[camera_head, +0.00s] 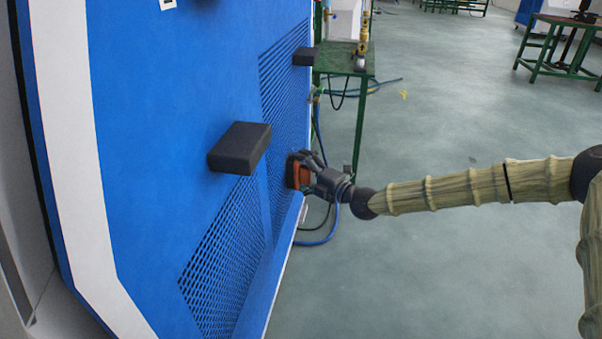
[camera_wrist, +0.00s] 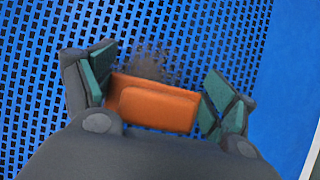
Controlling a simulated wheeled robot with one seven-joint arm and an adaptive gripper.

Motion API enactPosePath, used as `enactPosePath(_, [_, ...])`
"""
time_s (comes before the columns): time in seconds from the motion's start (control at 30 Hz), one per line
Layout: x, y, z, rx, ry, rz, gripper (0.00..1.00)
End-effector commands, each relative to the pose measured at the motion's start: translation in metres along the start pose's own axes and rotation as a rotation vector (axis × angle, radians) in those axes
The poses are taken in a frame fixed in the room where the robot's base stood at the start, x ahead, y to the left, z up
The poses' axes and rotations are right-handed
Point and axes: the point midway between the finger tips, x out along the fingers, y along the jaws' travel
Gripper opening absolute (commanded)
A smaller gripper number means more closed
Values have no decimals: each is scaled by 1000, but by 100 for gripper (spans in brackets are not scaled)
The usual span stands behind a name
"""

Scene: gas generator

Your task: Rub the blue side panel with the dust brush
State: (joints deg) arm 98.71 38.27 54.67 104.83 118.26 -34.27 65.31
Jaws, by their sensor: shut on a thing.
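The blue side panel (camera_head: 150,120) fills the left of the head view, with perforated vent areas in it. My gripper (camera_head: 301,172) is at the panel's lower right vent area. It is shut on the dust brush (camera_head: 293,173), which has an orange-brown body. In the wrist view the gripper's green-padded fingers (camera_wrist: 152,95) stand on both sides of the orange brush (camera_wrist: 155,106). Dark bristles or a dark smudge show just beyond the brush against the perforated panel (camera_wrist: 210,30). The brush is at or very near the panel; I cannot tell for certain whether it touches.
Two black blocks, a near one (camera_head: 240,148) and a far one (camera_head: 305,56), stick out from the panel. A green table (camera_head: 345,62) with brass fittings stands behind, with blue hoses (camera_head: 320,240) below. Another green table (camera_head: 558,45) stands far right. The grey floor between is clear.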

Motion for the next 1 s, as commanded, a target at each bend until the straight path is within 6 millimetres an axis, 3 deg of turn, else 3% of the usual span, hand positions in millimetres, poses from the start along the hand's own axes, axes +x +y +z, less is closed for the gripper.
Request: enactPosePath(1.0, [32,-1,47,-1,0,1,66])
